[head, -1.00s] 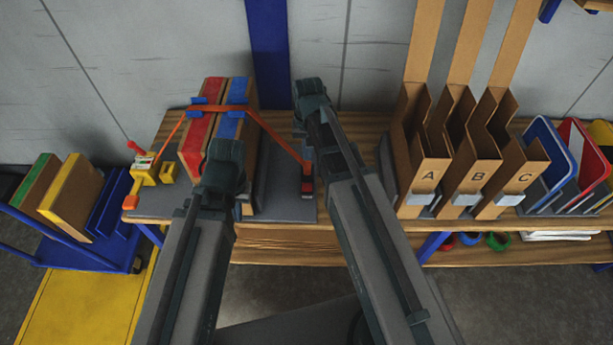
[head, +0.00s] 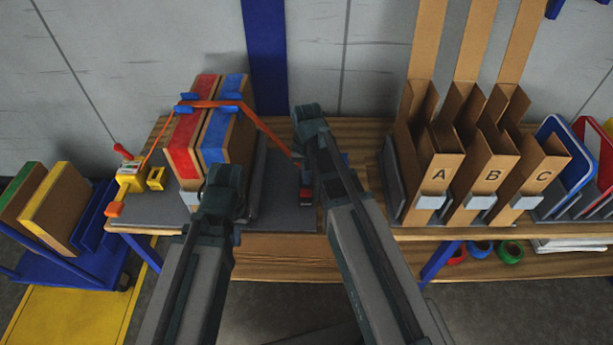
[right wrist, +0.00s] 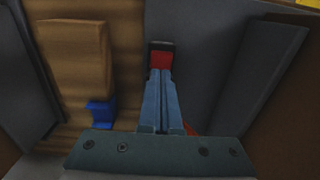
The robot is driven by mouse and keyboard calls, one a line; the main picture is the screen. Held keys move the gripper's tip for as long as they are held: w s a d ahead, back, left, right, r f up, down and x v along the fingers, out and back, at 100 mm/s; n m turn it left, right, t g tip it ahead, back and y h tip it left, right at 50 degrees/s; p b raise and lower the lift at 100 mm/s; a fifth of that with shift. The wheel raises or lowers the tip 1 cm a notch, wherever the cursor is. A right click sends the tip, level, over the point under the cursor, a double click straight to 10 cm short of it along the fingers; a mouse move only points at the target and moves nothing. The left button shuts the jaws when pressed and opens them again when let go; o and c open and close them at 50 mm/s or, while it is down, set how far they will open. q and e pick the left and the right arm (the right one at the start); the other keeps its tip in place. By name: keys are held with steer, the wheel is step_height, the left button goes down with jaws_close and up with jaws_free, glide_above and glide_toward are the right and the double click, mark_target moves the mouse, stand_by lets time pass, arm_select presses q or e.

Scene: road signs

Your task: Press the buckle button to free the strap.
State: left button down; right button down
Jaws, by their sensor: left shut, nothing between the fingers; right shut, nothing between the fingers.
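An orange strap (head: 268,130) runs over two upright boxes, one with red tape (head: 186,135) and one with blue tape (head: 226,125). Its right end goes down to a small dark buckle with a red button (head: 306,194) on the grey base. In the right wrist view the red button (right wrist: 160,58) lies just beyond the tips of my right gripper (right wrist: 160,74), which is shut and empty. I cannot tell whether they touch. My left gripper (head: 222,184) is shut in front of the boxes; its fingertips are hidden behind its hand.
A yellow tensioner (head: 131,179) with a red knob stands left of the boxes. Bins marked A, B and C (head: 440,175) stand on the bench to the right. A blue cart (head: 85,265) with panels is at the far left.

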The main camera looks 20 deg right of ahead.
mark_target(307, 191)
steer(key=shift+f+b, duration=1.55)
steer(key=shift+f, duration=0.5)
